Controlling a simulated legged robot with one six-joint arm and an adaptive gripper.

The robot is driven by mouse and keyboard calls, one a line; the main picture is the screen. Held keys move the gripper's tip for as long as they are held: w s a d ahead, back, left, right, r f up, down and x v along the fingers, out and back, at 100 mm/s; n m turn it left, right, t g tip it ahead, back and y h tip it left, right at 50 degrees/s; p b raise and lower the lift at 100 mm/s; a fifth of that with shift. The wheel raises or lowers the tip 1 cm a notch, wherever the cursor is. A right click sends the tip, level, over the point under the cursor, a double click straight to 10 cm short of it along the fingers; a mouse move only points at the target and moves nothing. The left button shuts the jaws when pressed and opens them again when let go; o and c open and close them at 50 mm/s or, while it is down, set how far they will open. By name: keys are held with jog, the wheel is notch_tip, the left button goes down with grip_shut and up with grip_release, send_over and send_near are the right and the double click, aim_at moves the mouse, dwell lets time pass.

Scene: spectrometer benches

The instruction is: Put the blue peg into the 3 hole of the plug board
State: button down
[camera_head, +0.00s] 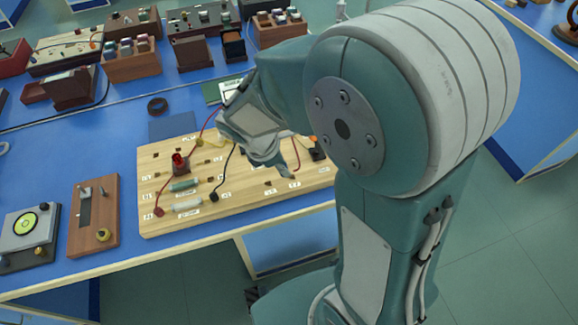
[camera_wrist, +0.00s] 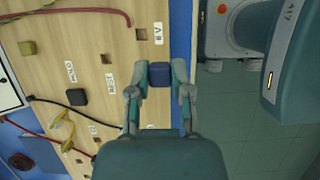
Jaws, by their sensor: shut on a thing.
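The plug board (camera_head: 222,222) is a pale wooden board with small square holes, labels and plugged wires, on the blue bench. It fills the left half of the wrist view (camera_wrist: 90,25). My gripper (camera_wrist: 159,76) is shut on the blue peg (camera_wrist: 160,73), a dark blue block between its fingertips. In the wrist view, the peg appears over the board's front edge. A square hole (camera_wrist: 141,34) beside a label and another hole (camera_wrist: 106,58) show empty nearby. In the head view, my gripper (camera_head: 286,174) is over the board's right part and the peg is hidden. I cannot tell which hole is 3.
A black plug (camera_wrist: 76,97) and an olive block (camera_wrist: 27,47) are on the board, with red, black and yellow wires around. Left of the board are a brown panel (camera_head: 93,225) and a grey meter (camera_head: 27,232). Wooden boxes (camera_head: 133,62) stand behind.

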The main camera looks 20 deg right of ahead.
jog(key=shift+s+a+r, duration=3.5)
jog(key=shift+s+r, duration=0.1)
jog(key=shift+r, duration=0.45)
send_over(271, 183)
jog(key=a, duration=0.1)
notch_tip(271, 183, down, 9)
jog(key=shift+f, duration=3.4)
jog(key=shift+c, duration=2.3)
grip_release()
